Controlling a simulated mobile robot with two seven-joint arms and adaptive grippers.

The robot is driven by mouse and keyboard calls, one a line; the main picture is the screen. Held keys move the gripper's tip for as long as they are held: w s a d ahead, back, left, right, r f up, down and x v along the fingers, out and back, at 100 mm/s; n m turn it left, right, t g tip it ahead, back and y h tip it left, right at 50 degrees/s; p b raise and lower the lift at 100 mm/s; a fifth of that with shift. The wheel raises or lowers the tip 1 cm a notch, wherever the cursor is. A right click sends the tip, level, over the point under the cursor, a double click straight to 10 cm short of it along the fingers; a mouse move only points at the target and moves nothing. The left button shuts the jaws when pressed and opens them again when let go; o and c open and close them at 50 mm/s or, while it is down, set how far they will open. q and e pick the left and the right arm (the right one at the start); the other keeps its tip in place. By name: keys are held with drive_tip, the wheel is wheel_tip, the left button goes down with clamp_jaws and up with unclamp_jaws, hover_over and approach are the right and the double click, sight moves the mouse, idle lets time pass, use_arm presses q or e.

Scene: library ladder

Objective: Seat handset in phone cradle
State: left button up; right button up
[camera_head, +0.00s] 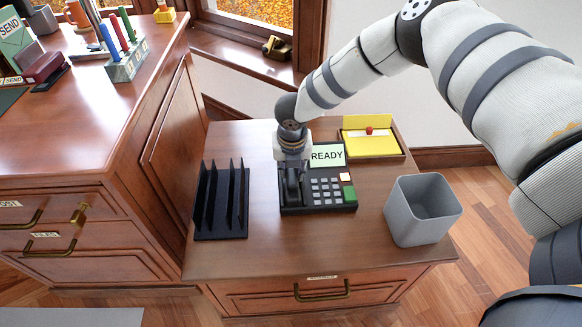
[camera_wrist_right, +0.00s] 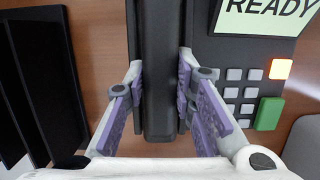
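My right gripper (camera_head: 292,188) points down over the phone's left part. In the right wrist view, the dark handset (camera_wrist_right: 160,75) runs lengthwise between the purple finger pads, which appear to press on both its sides. The handset lies along the keypad's left side. The cradle under it is hidden, so I cannot tell whether it is fully down. My left gripper is not in view.
A black slotted rack (camera_head: 221,203) stands close left of the phone. A grey bin (camera_head: 422,210) stands to the right, and a yellow tray (camera_head: 372,140) with a red knob is behind. The higher desk (camera_head: 90,130) borders the left side. The cabinet top in front is clear.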

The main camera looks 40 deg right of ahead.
drive_tip(key=o, duration=0.5)
drive_tip(key=shift+r, duration=0.1)
drive_tip(key=v, duration=1.2)
drive_tip(key=shift+a, duration=0.1)
